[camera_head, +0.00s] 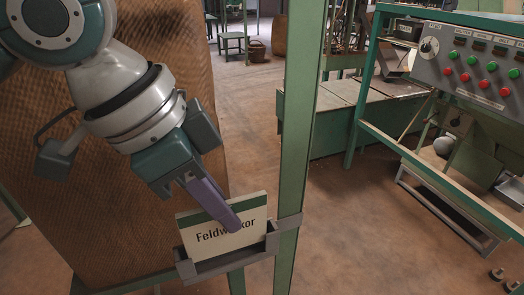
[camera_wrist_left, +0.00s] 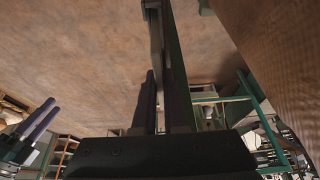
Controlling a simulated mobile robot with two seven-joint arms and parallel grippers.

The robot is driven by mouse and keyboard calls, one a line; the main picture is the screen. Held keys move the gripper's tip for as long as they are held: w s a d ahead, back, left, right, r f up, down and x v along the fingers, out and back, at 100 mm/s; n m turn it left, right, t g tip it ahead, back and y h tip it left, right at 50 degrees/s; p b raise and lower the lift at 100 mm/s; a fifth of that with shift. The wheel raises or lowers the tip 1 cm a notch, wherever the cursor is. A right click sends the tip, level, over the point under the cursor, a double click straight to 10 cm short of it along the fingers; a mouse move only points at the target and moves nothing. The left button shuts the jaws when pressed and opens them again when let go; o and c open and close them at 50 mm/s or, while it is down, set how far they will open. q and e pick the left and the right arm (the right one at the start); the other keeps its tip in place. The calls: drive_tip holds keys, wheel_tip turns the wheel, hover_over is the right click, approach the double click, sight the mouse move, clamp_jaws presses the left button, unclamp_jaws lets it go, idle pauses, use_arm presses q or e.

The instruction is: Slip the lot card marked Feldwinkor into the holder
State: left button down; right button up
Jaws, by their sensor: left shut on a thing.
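The lot card (camera_head: 198,236), cream with a dark green top band and the word Feldwinkor, is upright at the grey holder (camera_head: 232,261) in the head view. Its lower edge is down behind the holder's front lip; whether it touches the bottom is hidden. My left gripper (camera_head: 232,222) is shut on the card from above, and a purple finger covers part of the word. The left wrist view shows my left gripper's fingers (camera_wrist_left: 160,105) from behind. My right gripper (camera_wrist_left: 40,122) shows at the left of that view; its opening is unclear.
A green post (camera_head: 297,130) stands right beside the holder. A brown woven panel (camera_head: 180,90) is behind my left arm. A control panel (camera_head: 478,72) with red and green buttons is at the right. Open floor (camera_head: 345,225) lies right of the post.

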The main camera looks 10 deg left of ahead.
use_arm(q)
drive_tip(key=shift+f, duration=0.55)
drive_tip(key=c, duration=1)
unclamp_jaws()
drive_tip(key=shift+r, duration=0.1)
